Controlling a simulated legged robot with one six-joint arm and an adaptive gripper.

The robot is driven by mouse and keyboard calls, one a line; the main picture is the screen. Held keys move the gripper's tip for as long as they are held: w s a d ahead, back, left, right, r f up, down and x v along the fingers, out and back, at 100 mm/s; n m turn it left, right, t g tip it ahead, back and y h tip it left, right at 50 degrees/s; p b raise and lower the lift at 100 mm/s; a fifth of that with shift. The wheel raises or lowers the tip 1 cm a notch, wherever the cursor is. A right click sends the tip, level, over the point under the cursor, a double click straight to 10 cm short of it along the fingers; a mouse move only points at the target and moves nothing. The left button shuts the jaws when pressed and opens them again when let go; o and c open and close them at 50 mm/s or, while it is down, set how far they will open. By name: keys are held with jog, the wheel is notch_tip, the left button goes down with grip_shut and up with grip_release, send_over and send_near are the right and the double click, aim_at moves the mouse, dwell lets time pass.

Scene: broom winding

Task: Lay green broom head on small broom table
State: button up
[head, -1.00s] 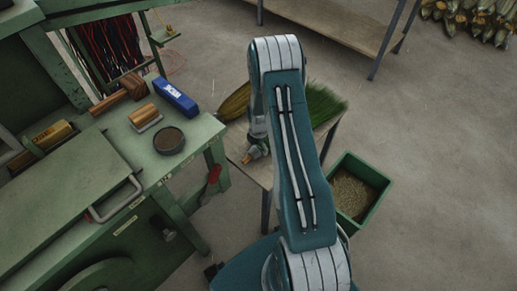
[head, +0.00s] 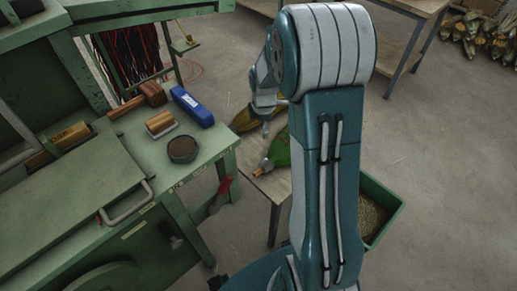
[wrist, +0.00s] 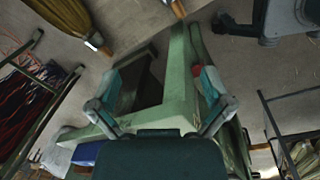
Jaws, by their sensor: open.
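The green broom head (head: 281,150) lies on the small broom table (head: 272,184), its metal collar and wooden stub pointing left and toward the front. Most of its bristles are hidden behind my arm in the head view. A yellow-brown broom head (head: 245,119) lies beside it, partly hidden by my arm; a yellow-brown head also shows in the wrist view (wrist: 52,22). My gripper (wrist: 158,88) is open, with nothing between its fingers in the wrist view.
A green machine bench (head: 80,190) on the left carries a blue box (head: 192,106), a brush (head: 161,124) and a round dark dish (head: 182,149). A green bin (head: 393,212) stands right of the table, partly behind my arm. Open floor lies further right.

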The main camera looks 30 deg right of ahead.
jog(key=s+a+r+m+t, duration=0.1)
jog(key=s+a+r+m, duration=0.35)
jog(key=r, duration=0.35)
jog(key=s+a+r+m+t, duration=0.1)
jog(key=s+a+r+m, duration=0.3)
jog(key=r, duration=0.4)
jog(key=s+a+r+m+t, duration=0.1)
jog(key=s+a+r+m, duration=0.1)
jog(key=s, duration=0.5)
jog(key=s+a+r+m+t, duration=0.1)
jog(key=s+a+r+m, duration=0.2)
jog(key=s, duration=0.4)
jog(key=shift+m, duration=0.75)
